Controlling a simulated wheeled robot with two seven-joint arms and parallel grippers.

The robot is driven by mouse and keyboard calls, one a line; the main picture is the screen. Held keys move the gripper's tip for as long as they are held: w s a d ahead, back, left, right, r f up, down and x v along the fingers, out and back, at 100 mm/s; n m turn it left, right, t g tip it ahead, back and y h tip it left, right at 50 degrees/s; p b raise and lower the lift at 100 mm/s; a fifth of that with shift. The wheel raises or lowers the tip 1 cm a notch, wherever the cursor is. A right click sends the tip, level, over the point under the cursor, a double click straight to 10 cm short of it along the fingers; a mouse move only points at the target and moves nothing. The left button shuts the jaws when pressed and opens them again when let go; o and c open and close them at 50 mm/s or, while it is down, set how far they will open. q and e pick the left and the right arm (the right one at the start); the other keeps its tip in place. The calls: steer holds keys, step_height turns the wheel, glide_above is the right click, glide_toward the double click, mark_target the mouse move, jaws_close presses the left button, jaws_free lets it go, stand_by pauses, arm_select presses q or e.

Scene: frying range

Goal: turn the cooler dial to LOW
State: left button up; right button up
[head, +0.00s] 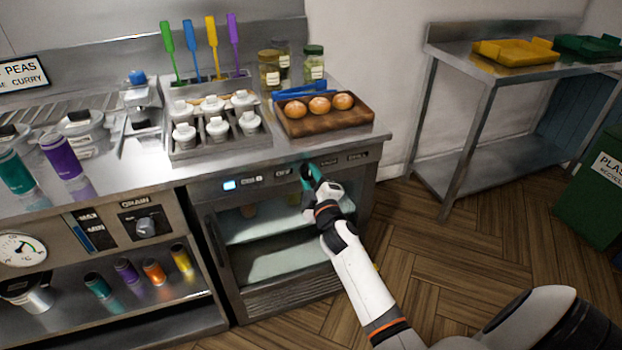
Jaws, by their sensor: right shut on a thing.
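The cooler (228,268) is a steel under-counter unit with a glass door, a small lit display (229,185) and lettering along its top panel. My right gripper (307,172) is at this panel, right of the display. Its teal fingers are shut on the cooler dial, which is mostly hidden behind them, so its pointer and setting cannot be read. Lettering shows on both sides of the gripper but is too small to read surely. My left gripper is not in view.
On the counter above stand a rack of white-lidded bottles (216,127) and a wooden tray (325,121) with brown eggs. A drain knob (146,227) is on the left panel.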

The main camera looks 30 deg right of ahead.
steer(key=shift+f, duration=0.1)
steer(key=o, duration=1)
steer(key=v, duration=1.2)
